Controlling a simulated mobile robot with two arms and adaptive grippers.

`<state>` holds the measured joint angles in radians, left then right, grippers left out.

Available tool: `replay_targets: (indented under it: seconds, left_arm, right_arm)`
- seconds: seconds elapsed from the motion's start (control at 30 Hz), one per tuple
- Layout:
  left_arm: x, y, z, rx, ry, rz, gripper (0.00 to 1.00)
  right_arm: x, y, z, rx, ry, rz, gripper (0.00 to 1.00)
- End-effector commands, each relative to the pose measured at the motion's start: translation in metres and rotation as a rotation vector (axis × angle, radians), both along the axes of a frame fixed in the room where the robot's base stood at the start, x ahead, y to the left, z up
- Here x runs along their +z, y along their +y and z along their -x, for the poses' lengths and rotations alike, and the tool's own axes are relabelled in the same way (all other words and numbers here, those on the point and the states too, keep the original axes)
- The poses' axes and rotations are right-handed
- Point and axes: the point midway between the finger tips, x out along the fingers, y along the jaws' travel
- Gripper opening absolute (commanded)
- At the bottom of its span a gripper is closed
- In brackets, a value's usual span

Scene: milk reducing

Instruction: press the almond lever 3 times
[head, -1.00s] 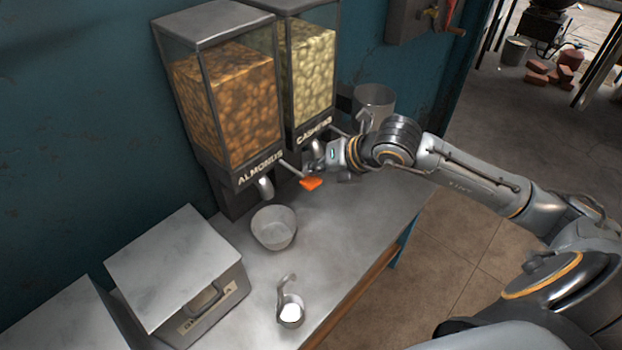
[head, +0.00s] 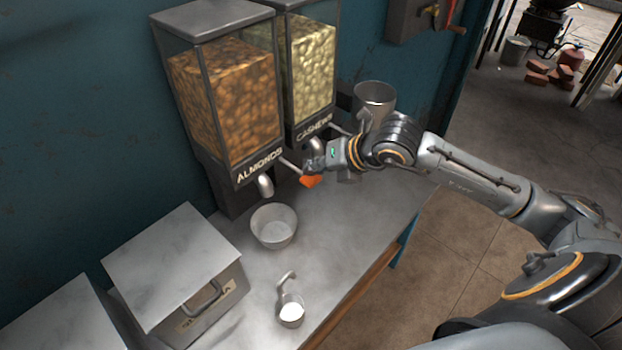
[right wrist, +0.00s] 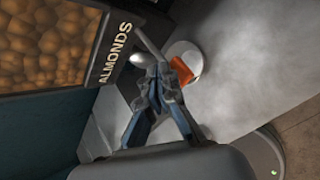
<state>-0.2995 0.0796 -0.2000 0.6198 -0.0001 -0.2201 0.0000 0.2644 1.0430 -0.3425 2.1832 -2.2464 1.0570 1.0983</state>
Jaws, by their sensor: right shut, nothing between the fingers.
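The almond dispenser (head: 225,95) is a clear-sided box of brown nuts labelled ALMONDS, with a spout (head: 265,186) at its lower front. Its almond lever (head: 289,168) is a thin rod reaching out toward an orange piece (head: 310,181), which also shows in the right wrist view (right wrist: 186,65). A metal bowl (head: 274,240) stands on the counter in front of and below the spout. It looks empty. My right gripper (head: 309,167) is shut and empty, close to the lever's outer end. I cannot tell whether it touches the lever. My left gripper is out of view.
The cashew dispenser (head: 309,75) stands right beside the almond one. A metal mug (head: 373,96) is behind my right arm. A small hooked cup with white contents (head: 291,312) and a lidded metal box (head: 172,268) stand nearer. The counter (head: 375,220) is bare at right.

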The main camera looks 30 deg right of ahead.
Motion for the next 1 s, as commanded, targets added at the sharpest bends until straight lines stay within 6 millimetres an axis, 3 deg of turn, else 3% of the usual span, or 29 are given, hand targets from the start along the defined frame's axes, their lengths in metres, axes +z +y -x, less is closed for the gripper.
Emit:
replay_targets:
  seconds: [1.0]
  left_arm:
    - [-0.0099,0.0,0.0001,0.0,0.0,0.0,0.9]
  right_arm:
    - [-0.0071,0.0,0.0,0.0,0.0,0.0,0.0]
